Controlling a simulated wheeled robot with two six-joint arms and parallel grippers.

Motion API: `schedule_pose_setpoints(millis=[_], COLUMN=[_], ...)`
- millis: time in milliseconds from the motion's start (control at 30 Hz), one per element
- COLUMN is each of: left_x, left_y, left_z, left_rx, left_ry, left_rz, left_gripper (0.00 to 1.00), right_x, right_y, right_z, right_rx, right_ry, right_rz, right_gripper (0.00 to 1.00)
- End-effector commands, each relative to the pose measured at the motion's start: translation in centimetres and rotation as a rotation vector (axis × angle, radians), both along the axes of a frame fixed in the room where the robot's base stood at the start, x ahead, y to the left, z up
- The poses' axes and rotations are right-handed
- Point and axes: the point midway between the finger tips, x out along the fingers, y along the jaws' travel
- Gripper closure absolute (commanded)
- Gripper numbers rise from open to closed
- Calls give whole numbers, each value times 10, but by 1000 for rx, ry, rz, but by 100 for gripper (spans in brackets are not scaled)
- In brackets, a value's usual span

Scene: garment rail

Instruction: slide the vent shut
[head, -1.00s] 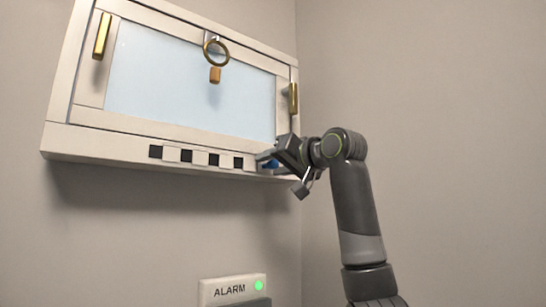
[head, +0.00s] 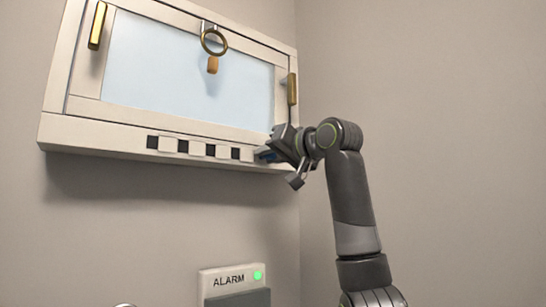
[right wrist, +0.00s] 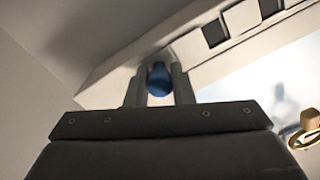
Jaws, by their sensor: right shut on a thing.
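The vent (head: 196,149) is a pale strip along the bottom of the window frame, with several black square openings showing between light pieces. Its openings also show at the upper right of the right wrist view (right wrist: 215,33). A blue knob (right wrist: 158,80) stands at the strip's right end. My right gripper (head: 266,155) is shut on the blue knob, with one finger on each side of it in the right wrist view. In the head view the gripper mostly hides the knob. My left gripper is not in view.
The window (head: 190,70) above has brass handles at left (head: 97,26) and right (head: 292,89), and a brass ring (head: 214,41) at its top. An alarm box (head: 232,279) with a green light is on the wall below. A wall corner is close on the right.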

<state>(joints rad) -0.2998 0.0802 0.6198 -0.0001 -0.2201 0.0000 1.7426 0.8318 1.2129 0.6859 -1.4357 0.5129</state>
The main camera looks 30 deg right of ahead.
Motion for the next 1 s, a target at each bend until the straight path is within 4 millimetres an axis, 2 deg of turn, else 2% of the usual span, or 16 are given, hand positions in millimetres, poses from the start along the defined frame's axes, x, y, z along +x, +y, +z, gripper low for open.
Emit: schedule_pose_setpoints(millis=[33, 133, 400, 433, 600, 867, 1000], left_x=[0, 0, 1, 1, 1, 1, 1], left_y=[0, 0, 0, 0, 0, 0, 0], left_z=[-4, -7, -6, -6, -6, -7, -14], left_rx=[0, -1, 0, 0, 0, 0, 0], left_ry=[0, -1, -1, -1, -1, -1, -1], left_rz=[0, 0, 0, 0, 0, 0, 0], left_gripper=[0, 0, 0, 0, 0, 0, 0], right_x=[0, -1, -2, -2, -2, -3, -12], right_y=[12, 26, 28, 28, 27, 26, 25], right_z=[-3, -3, -2, -2, -1, -1, -3], right_rx=[-3, -2, 0, 0, 0, 0, -1], right_ry=[1, 1, 3, 4, 3, 1, -1], right_rz=[11, 11, 11, 11, 9, 6, 5], right_gripper=[100, 100, 100, 76, 57, 57, 57])
